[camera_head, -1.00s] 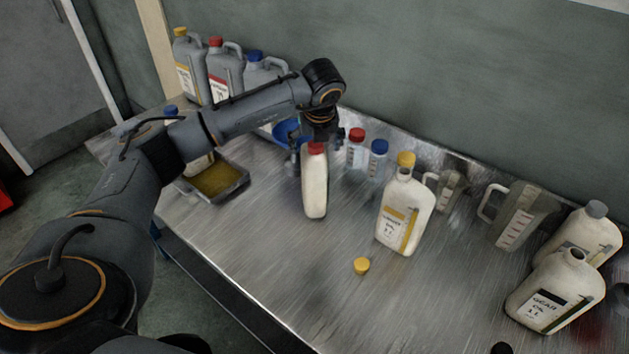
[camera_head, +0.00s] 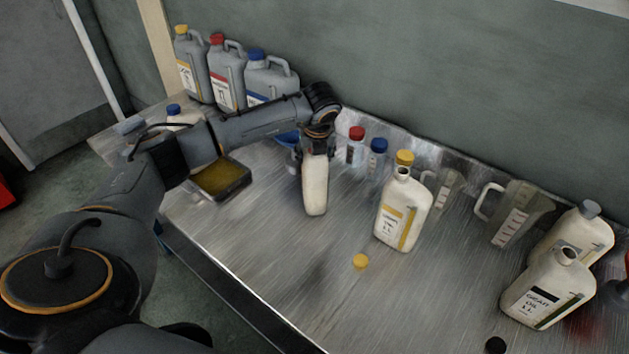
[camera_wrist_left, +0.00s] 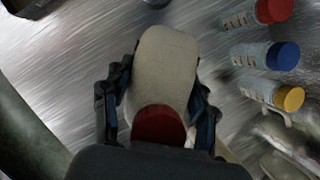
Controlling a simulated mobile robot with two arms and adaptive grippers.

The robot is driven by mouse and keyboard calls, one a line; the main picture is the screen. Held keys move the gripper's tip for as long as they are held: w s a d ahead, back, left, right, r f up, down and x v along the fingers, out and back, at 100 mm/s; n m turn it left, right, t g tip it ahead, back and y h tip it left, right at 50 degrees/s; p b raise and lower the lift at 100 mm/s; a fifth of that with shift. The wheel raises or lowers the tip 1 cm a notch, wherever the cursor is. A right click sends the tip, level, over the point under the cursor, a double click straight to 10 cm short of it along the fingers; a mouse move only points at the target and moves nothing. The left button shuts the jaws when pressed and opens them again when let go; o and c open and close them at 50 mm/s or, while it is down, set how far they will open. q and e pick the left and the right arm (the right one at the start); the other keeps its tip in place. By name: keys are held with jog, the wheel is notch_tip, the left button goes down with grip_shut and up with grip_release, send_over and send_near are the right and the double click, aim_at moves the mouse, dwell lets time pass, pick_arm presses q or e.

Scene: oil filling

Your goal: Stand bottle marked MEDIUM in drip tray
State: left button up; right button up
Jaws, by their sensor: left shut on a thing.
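A cream bottle (camera_head: 315,185) stands on the metal bench, with no label on the side I see. My left gripper (camera_head: 315,150) comes down from above and is shut on the bottle's upper part. In the left wrist view the bottle (camera_wrist_left: 165,62) with its dark red cap (camera_wrist_left: 158,125) sits between the two fingers. The drip tray (camera_head: 244,184), dark with amber oil inside, lies left of the bottle, partly behind my arm. The word MEDIUM is not legible on any bottle. My right gripper is not in view.
An open cream bottle (camera_head: 400,215) stands to the right, with a loose yellow cap (camera_head: 360,262) before it. Small bottles with red (camera_head: 356,150) and blue (camera_head: 377,158) caps stand behind. Measuring jugs (camera_head: 512,215) are farther right. Grey canisters (camera_head: 228,78) line the back left.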

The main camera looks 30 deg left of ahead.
pick_arm(q)
jog(key=shift+r, duration=0.15)
grip_shut()
jog(key=shift+w, duration=0.1)
